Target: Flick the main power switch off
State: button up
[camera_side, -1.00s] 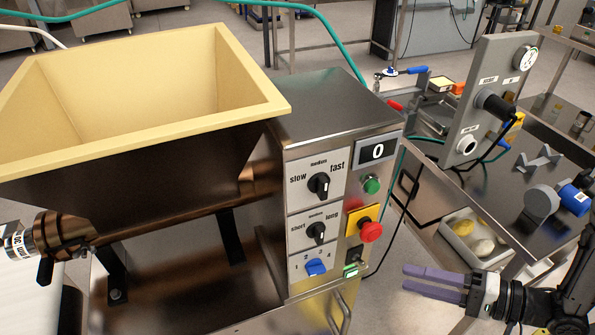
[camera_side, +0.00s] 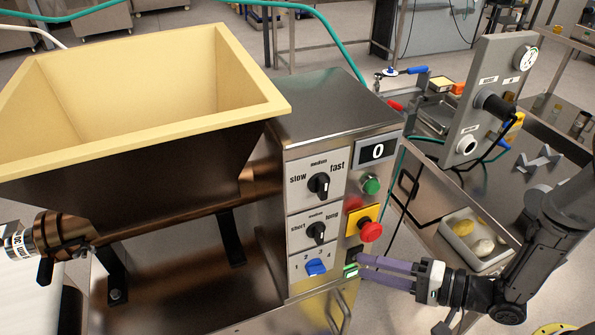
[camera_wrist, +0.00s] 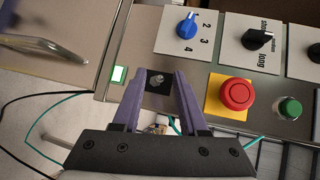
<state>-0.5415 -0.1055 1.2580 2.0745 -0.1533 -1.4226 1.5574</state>
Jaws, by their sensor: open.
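A small metal toggle switch on a black plate (camera_wrist: 158,79) is on the machine's control panel; the black plate also shows in the side view (camera_side: 354,252). Beside it is a green-lit switch or lamp (camera_wrist: 118,74), also low on the panel in the side view (camera_side: 351,271). I cannot read which is labelled main power. My gripper (camera_side: 362,267) is at the panel's lower right, its purple fingers pointing at it. In the wrist view the fingers are apart, one on each side of the toggle, and nothing is held. I cannot tell if they touch the panel.
A red emergency button (camera_side: 370,231) on a yellow plate and a green button (camera_side: 371,185) sit above. A blue knob (camera_side: 316,267) and two black knobs are to the left. A tray (camera_side: 459,246) stands to the right.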

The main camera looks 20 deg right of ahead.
jog(key=shift+f, duration=0.65)
jog(key=shift+f, duration=0.55)
jog(key=shift+s+r, duration=0.25)
jog(key=shift+s, duration=0.05)
jog(key=shift+s, duration=0.1)
jog(key=s, duration=0.5)
jog(key=shift+s, duration=0.4)
dwell(0.4)
